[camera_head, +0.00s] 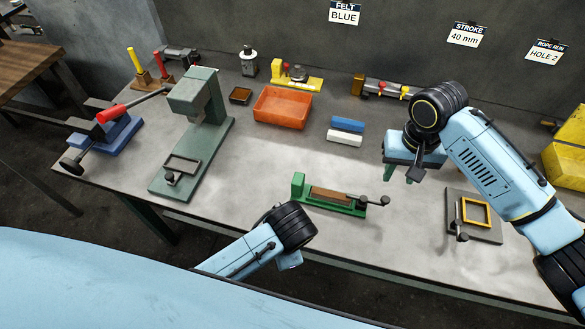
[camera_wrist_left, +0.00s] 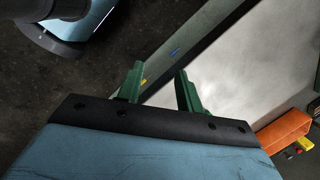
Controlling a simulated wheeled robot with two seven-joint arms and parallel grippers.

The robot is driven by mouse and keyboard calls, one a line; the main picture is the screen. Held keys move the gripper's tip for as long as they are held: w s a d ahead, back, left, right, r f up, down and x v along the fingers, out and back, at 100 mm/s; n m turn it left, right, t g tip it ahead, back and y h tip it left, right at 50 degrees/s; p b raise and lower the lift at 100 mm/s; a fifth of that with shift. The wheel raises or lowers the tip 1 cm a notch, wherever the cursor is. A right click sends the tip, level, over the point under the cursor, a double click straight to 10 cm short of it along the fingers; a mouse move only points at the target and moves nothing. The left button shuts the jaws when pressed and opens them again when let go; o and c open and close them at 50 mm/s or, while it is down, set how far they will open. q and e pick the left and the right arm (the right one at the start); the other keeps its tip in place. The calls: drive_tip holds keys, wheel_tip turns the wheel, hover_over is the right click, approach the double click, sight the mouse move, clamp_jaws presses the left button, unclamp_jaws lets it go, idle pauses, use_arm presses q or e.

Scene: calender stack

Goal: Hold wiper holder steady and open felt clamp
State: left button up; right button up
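The wiper holder is likely the green fixture (camera_head: 330,197) with a brown strip, near the table's front edge in the head view. A lever with dark knobs (camera_head: 384,202) at its right end looks like the felt clamp; I cannot tell its state. My right gripper (camera_head: 402,174) hangs above and right of the fixture, green fingers pointing down and apart, touching nothing visible. My left arm reaches in low, in front of the table's edge; its fingertips are hidden there. In the left wrist view my left gripper (camera_wrist_left: 158,86) has green fingers apart with nothing between them.
A blue bar (camera_head: 347,124) and a white bar (camera_head: 344,139) lie behind the fixture. An orange tray (camera_head: 282,107) stands further back. A green press (camera_head: 200,140) is at left, a plate with a yellow frame (camera_head: 476,212) at right. A sign (camera_head: 345,13) reads FELT BLUE.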

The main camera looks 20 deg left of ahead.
sight(297, 180)
use_arm(q)
drive_tip(key=w+r+n+t+h, duration=0.2)
drive_tip(key=w+r+n+t, duration=0.1)
drive_tip(key=w+r+n, duration=0.9)
drive_tip(key=shift+m, duration=0.6)
drive_tip(key=x, duration=0.4)
drive_tip(key=w+x, duration=0.1)
drive_tip(key=x, duration=0.7)
drive_tip(key=shift+w+d+r, duration=0.1)
drive_tip(key=shift+w+d, duration=0.1)
drive_tip(key=shift+w, duration=0.25)
use_arm(e)
drive_tip(key=shift+w, duration=0.1)
use_arm(q)
clamp_jaws()
use_arm(e)
drive_tip(key=c, duration=0.8)
drive_tip(key=shift+w+a+f+m+t, duration=0.1)
drive_tip(key=shift+w+a+m+t, duration=0.1)
drive_tip(key=shift+m+t, duration=0.15)
drive_tip(key=shift+w+d+r+m+t+h, duration=0.2)
drive_tip(key=shift+w+r+m+t, duration=0.2)
drive_tip(key=shift+m+t, duration=0.4)
drive_tip(key=shift+w+d+r+m+t+h, duration=0.2)
drive_tip(key=shift+w+m+t, duration=0.3)
drive_tip(key=shift+t, duration=0.35)
